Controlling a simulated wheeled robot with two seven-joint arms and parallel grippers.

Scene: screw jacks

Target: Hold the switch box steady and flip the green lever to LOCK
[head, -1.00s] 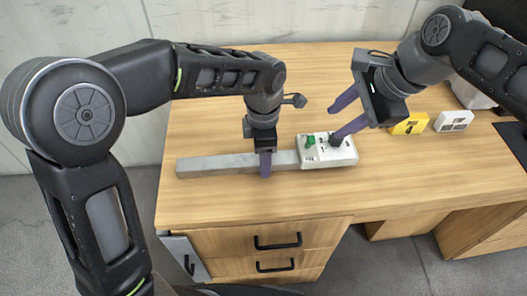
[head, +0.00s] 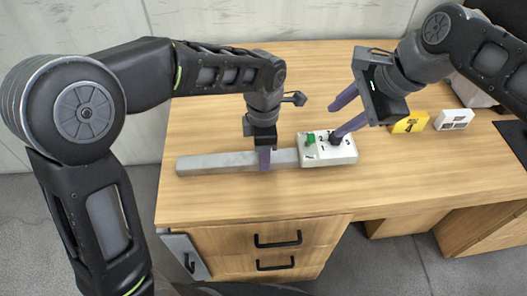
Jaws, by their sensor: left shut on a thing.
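The switch box (head: 345,157) is a white block with dark markings, joined to the right end of a long grey bar (head: 215,163) lying on the desk. A small green lever (head: 309,140) stands on the box's left part. A dark knob or lever is at its middle, partly behind a finger. My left gripper (head: 264,158) points down and is shut on the grey bar, left of the box. My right gripper (head: 334,120) is open, its purple fingers spread. Its lower fingertip is at the dark knob, right of the green lever; whether it touches I cannot tell.
A yellow box (head: 408,124) and a white box (head: 455,119) sit on the wooden desk (head: 230,205) to the right, near my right arm. A dark object lies at the right edge. The desk in front of the bar is clear.

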